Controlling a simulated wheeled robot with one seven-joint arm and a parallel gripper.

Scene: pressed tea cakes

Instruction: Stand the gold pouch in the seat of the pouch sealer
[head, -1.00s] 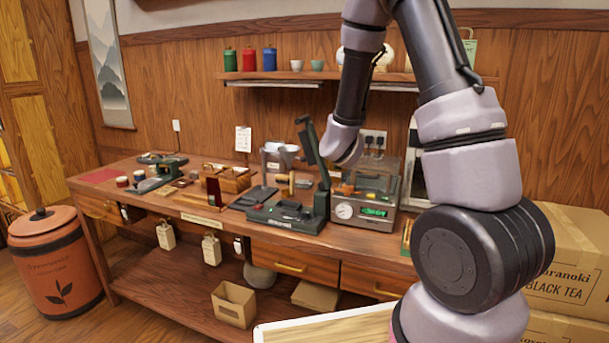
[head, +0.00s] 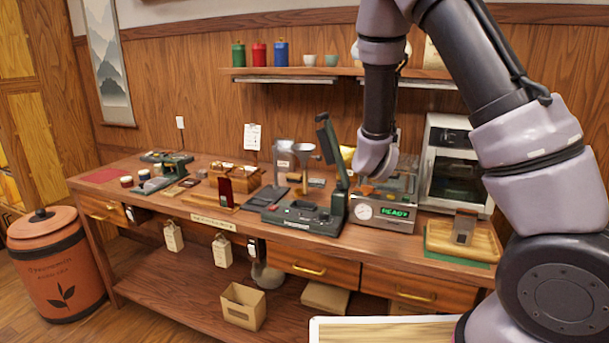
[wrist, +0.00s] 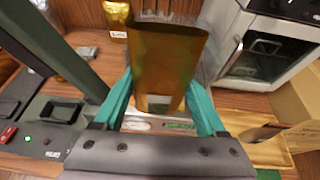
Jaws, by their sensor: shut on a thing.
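The gold pouch (wrist: 168,62) is upright between the teal fingers of my gripper (wrist: 160,88) in the wrist view. My gripper is shut on it; its lower end is partly hidden by the gripper body. The dark green pouch sealer (head: 296,217) stands on the bench in the head view, its lever arm (head: 332,150) raised. In the wrist view the sealer (wrist: 40,145) is at the left, with a small dark square recess (wrist: 62,110) that looks empty. The pouch is apart from this recess, to its right. In the head view my forearm hides most of the gripper.
A machine with a gauge and a green READY display (head: 383,213) stands right of the sealer, below my gripper. A white oven (head: 440,165) and a wooden tray (head: 445,240) are farther right. Another gold pouch (wrist: 117,14) stands behind in the wrist view. A shelf (head: 290,72) runs above.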

